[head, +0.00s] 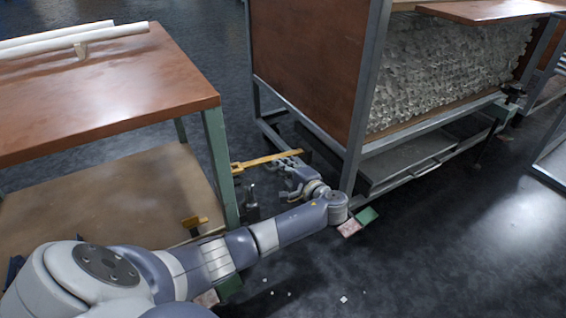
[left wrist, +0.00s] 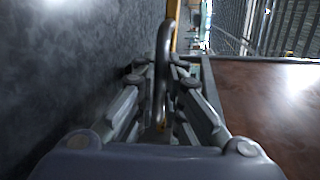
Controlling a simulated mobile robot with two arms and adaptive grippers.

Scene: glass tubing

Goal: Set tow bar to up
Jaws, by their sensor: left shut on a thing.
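The tow bar appears to be the yellow bar (head: 257,161) low beside the metal frame of a wood-panelled cart (head: 300,60) in the head view. It lies roughly level in the picture, and its right end is partly hidden by my gripper. My left gripper (head: 290,162) is at that right end, low near the cart's lower corner. In the left wrist view the fingers of the gripper (left wrist: 163,98) close around a dark, rounded loop or handle (left wrist: 164,50). A narrow yellow strip (left wrist: 175,32) shows behind it. My right gripper is in neither view.
A wooden-topped table with green legs (head: 190,85) and a lower shelf stands at the left, close to my left arm. White tubes (head: 70,40) rest on it. The cart holds many glass pieces (head: 450,75). The dark floor at the lower right is mostly clear.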

